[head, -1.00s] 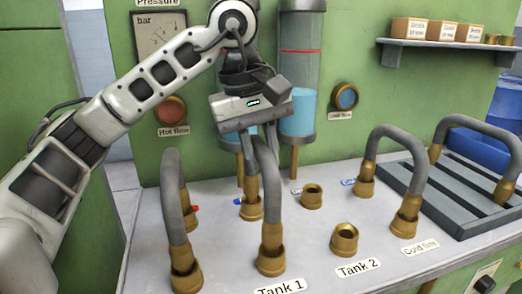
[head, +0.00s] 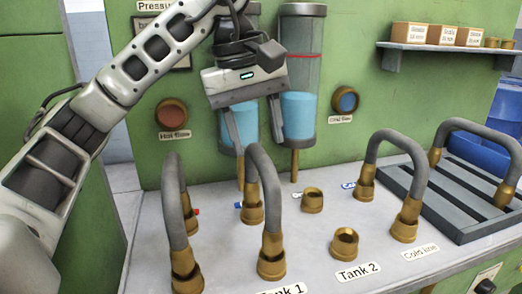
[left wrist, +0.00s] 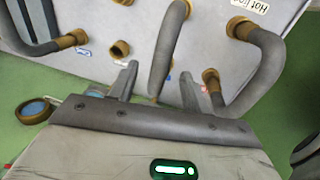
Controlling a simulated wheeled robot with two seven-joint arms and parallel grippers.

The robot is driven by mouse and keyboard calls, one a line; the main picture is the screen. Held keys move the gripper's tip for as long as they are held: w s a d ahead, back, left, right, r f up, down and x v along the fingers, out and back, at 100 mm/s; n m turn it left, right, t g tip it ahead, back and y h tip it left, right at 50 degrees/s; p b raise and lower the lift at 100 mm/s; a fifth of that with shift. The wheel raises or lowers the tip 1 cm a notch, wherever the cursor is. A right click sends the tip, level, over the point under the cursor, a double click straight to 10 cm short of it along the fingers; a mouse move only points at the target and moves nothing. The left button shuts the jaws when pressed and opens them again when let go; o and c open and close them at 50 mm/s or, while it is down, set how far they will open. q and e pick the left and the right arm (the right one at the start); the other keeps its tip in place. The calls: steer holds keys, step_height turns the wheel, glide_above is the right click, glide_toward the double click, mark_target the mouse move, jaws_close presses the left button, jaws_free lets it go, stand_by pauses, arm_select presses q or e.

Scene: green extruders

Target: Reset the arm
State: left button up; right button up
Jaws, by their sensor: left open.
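My left gripper (head: 255,128) is open and empty, its two fingers pointing down just above and behind the Tank 1 hose (head: 264,170). That grey hose with brass ends arches upright between two ports on the counter. In the left wrist view the open fingers (left wrist: 157,85) stand on either side of the same hose (left wrist: 168,50), apart from it. A third hose (head: 400,150) stands at the Cold line label.
Two open brass ports, one by the Tank 2 label (head: 344,242) and one behind it (head: 312,200), stand mid-counter. A slatted grey rack (head: 450,200) with another hose (head: 480,130) is at right. Two glass cylinders (head: 303,70) hang on the green wall. A shelf (head: 430,44) holds boxes.

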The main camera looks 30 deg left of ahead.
mark_target(260, 153)
arm_select(q)
step_height(260, 153, up, 7)
steer(key=s+a+p, duration=0.1)
steer(key=p, duration=0.1)
arm_select(e)
steer(key=shift+s+d+r, duration=0.15)
steer(key=shift+d+r, duration=0.15)
steer(key=shift+r, duration=0.3)
arm_select(q)
steer(key=shift+f, duration=0.1)
steer(key=f+b, duration=0.1)
steer(key=f, duration=0.3)
steer(key=w+d+f+b, duration=0.1)
steer(key=f, duration=0.2)
steer(key=f+b, duration=0.1)
steer(key=f, duration=0.3)
steer(key=shift+w+d+f, duration=0.25)
steer(key=shift+w+f, duration=0.05)
steer(key=shift+w, duration=0.05)
arm_select(e)
steer(key=shift+w+a+f, duration=0.1)
steer(key=shift+a+f, duration=0.05)
steer(key=shift+f, duration=0.4)
steer(key=shift+w+a+f, duration=0.1)
steer(key=shift+f, duration=0.4)
